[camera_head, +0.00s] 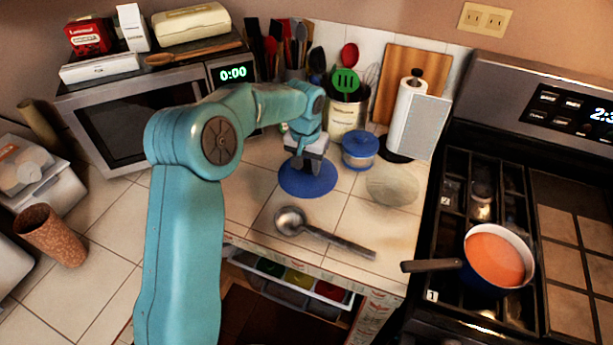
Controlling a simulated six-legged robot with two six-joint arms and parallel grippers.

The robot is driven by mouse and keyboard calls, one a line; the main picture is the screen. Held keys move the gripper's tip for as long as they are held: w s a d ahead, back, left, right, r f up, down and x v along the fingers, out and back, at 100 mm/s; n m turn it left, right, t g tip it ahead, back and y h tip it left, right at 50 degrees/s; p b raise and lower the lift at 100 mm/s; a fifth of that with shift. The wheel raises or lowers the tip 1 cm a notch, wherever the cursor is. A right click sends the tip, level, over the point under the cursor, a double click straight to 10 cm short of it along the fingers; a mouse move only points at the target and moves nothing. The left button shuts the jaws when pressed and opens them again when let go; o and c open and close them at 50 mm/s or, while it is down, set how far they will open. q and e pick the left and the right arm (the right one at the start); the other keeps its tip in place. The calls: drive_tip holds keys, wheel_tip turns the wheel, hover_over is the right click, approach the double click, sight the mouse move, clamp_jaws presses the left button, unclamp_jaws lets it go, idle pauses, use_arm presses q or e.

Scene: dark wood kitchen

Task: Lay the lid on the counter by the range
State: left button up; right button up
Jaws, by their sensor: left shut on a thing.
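The blue round lid (308,185) is at the tiled counter (345,262), left of the range (455,265). My left gripper (306,168) points down and is shut on the lid at its middle. The lid looks level; I cannot tell whether it touches the tiles or hangs just above them. A pot (528,262) with orange contents stands uncovered on the range, its dark handle pointing left over the counter edge. My right gripper is not in view.
A metal ladle (320,234) lies just in front of the lid. A blue-lidded jar (360,150), a utensil crock (346,116) and a paper towel holder (410,115) stand behind. A faint round clear or pale shape (392,188) lies right of the lid. The microwave (130,120) is at left.

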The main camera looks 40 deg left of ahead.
sight(307, 176)
use_arm(q)
wheel_tip(307, 176, down, 5)
drive_tip(key=shift+a+f+p, duration=0.1)
drive_tip(key=shift+f+p, duration=0.05)
drive_tip(key=shift+p, duration=0.2)
drive_tip(key=shift+a+f, duration=0.1)
drive_tip(key=shift+f, duration=0.05)
drive_tip(key=shift+f+b, duration=0.2)
drive_tip(key=shift+b, duration=0.15)
drive_tip(key=o, duration=1.1)
drive_tip(key=shift+o, duration=0.2)
drive_tip(key=shift+r, duration=0.1)
drive_tip(key=shift+r+p, duration=0.35)
drive_tip(key=shift+p, duration=0.15)
drive_tip(key=r, duration=0.3)
drive_tip(key=r+b, duration=0.1)
drive_tip(key=r, duration=0.3)
drive_tip(key=s+r, duration=0.1)
drive_tip(key=r, duration=0.2)
drive_tip(key=shift+s+d+r+b, duration=0.1)
drive_tip(key=shift+d+r+b, duration=0.1)
drive_tip(key=shift+r+b, duration=0.2)
drive_tip(key=shift+s+r, duration=0.15)
drive_tip(key=shift+r, duration=0.25)
